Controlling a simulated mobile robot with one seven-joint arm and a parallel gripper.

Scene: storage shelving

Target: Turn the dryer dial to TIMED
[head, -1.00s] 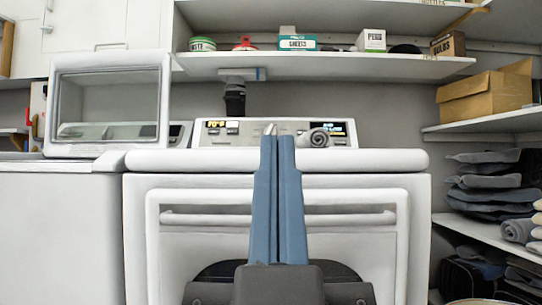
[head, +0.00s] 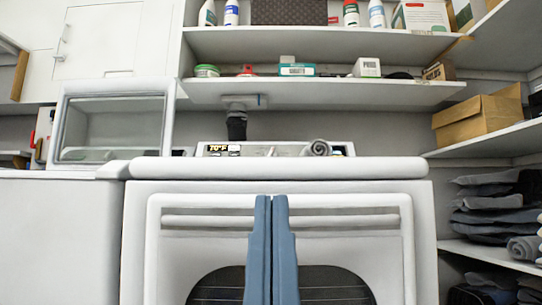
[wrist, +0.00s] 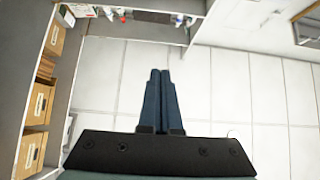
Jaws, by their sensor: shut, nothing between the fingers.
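The white dryer (head: 420,240) fills the lower middle of the head view. Its control panel (head: 255,151) shows as a thin strip behind the dryer's raised top edge, with a lit display at the left. A small pale dial (head: 271,152) seems to stand at the panel's middle; its lower part is hidden and its setting cannot be read. My gripper (head: 270,198) has two blue fingers side by side, in front of the dryer door and below the panel in the picture. It is empty and shut; it also shows in the wrist view (wrist: 160,73).
A grey roll (head: 318,148) sits at the panel's right. A washer with a raised lid (head: 110,128) stands at left. Shelves with bottles and boxes (head: 320,92) hang above. A cardboard box (head: 478,118) and folded cloths are at right. The wrist view shows pale tiles (wrist: 230,80) and shelving.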

